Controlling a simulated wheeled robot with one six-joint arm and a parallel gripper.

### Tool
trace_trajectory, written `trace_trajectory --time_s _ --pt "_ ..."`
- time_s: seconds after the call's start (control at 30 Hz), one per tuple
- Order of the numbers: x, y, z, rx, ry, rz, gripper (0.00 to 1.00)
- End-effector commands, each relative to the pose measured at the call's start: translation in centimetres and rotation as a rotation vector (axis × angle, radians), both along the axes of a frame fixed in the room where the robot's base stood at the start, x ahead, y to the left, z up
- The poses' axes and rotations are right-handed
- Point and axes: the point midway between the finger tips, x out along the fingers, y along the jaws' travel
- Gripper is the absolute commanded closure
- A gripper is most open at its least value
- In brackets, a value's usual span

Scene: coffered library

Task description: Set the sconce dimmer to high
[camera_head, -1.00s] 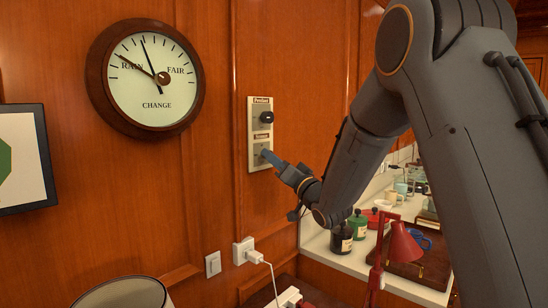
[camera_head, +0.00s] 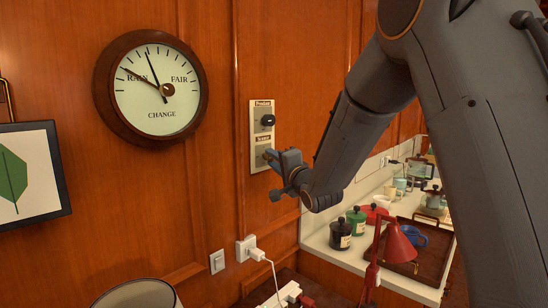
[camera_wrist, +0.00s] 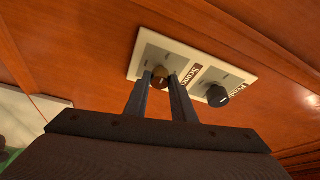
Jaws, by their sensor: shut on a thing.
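A pale wall plate (camera_head: 253,152) carries two knobs, one above the other. The upper black knob (camera_head: 268,120) sits under the label "Pendant" and also shows in the wrist view (camera_wrist: 217,95). The fingers hide much of the knob in the head view. I cannot tell where its pointer stands.
A round barometer (camera_head: 155,85) and a framed leaf picture (camera_head: 62,165) hang to the left. Below are a switch (camera_head: 217,262) and a socket with a plugged cord (camera_head: 246,250). A counter (camera_head: 320,240) with jars, cups and a red lamp (camera_head: 399,245) lies at the lower right.

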Motion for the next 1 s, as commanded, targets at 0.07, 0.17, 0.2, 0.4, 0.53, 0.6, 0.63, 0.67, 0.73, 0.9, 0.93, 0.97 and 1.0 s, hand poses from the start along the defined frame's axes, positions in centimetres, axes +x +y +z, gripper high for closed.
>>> trace_trajectory --time_s 0.07,0.17,0.2,0.4,0.53,0.6,0.63,0.67,0.73,0.9,0.93,0.97,1.0 --pt "-0.05 0.04 0.0 0.015 0.018 0.0 0.99" --pt "-0.04 0.04 -0.02 0.03 0.033 0.001 0.99" --pt "-0.03 0.03 -0.04 0.034 0.037 0.001 0.99" --pt "-0.02 0.03 -0.08 0.041 0.044 0.0 0.99" --pt "-0.02 0.03 -0.08 0.041 0.044 0.0 0.99" --pt "-0.02 0.03 -0.07 0.041 0.044 0.0 0.99" --pt "-0.02 0.03 -0.07 0.041 0.044 0.0 0.99" --pt "-0.02 0.03 -0.07 0.041 0.044 0.0 0.99" --pt "-0.02 0.03 -0.06 0.041 0.044 0.001 0.65" --pt "0.0 0.01 0.0 0.041 0.042 0.0 0.58" --pt "0.0 0.01 0.0 0.041 0.042 0.0 0.58" --pt "-0.01 0.01 0.01 0.041 0.042 0.0 0.58" --pt "0.0 0.0 0.02 0.041 0.042 0.0 0.58"
